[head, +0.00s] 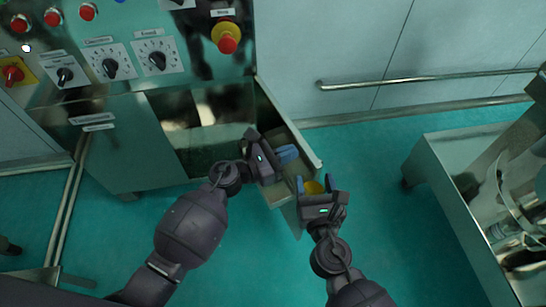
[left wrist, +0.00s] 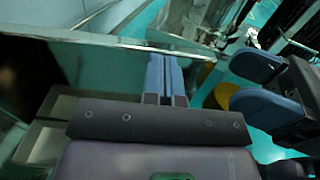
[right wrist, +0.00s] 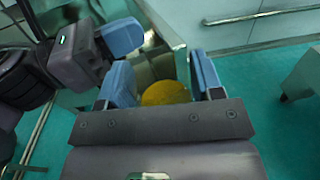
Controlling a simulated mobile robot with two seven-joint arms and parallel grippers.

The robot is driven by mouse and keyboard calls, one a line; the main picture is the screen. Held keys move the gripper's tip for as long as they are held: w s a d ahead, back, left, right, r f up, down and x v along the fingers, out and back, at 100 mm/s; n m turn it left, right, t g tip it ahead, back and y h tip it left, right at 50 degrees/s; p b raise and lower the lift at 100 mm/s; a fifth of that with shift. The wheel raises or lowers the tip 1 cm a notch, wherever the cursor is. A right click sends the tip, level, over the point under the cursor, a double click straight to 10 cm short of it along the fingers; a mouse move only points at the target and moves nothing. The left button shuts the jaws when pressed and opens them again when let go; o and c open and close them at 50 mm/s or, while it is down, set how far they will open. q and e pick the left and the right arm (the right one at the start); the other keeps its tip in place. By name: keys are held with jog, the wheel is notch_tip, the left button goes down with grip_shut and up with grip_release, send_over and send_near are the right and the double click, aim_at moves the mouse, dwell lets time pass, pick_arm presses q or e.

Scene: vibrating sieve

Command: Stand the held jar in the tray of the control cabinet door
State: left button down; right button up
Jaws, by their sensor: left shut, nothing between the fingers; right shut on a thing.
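The jar shows only its round yellow lid (head: 314,187), between the blue fingers of my right gripper (head: 315,182); its body is hidden below. The lid also shows in the right wrist view (right wrist: 166,93), facing up. My right gripper is shut on the jar. The open control cabinet door (head: 297,142) carries the tray (head: 271,190) on its inner side. The jar is at the tray's outer end; whether it touches the tray floor I cannot tell. My left gripper (head: 288,153) is shut and empty, over the tray beside the door's top edge, and also shows in the left wrist view (left wrist: 167,75).
The control cabinet (head: 125,115) stands at left, with knobs and a red emergency button (head: 227,43) above its open compartment (head: 200,125). A steel table (head: 440,160) stands at right. A wall rail (head: 420,78) runs behind. Green floor between door and table is clear.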

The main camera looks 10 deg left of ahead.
aim_at(302, 148)
pick_arm(q)
jog(key=shift+w+d, duration=0.35)
jog(key=shift+d, duration=0.2)
pick_arm(e)
jog(key=shift+f, duration=0.1)
pick_arm(q)
jog(key=shift+b+x, duration=0.35)
jog(key=shift+x, duration=0.9)
pick_arm(e)
jog(key=shift+s+f, duration=0.25)
jog(key=shift+f, duration=0.5)
pick_arm(q)
jog(key=shift+d+r, duration=0.1)
pick_arm(e)
jog(key=shift+s+a+r, duration=0.1)
jog(key=shift+a, duration=0.05)
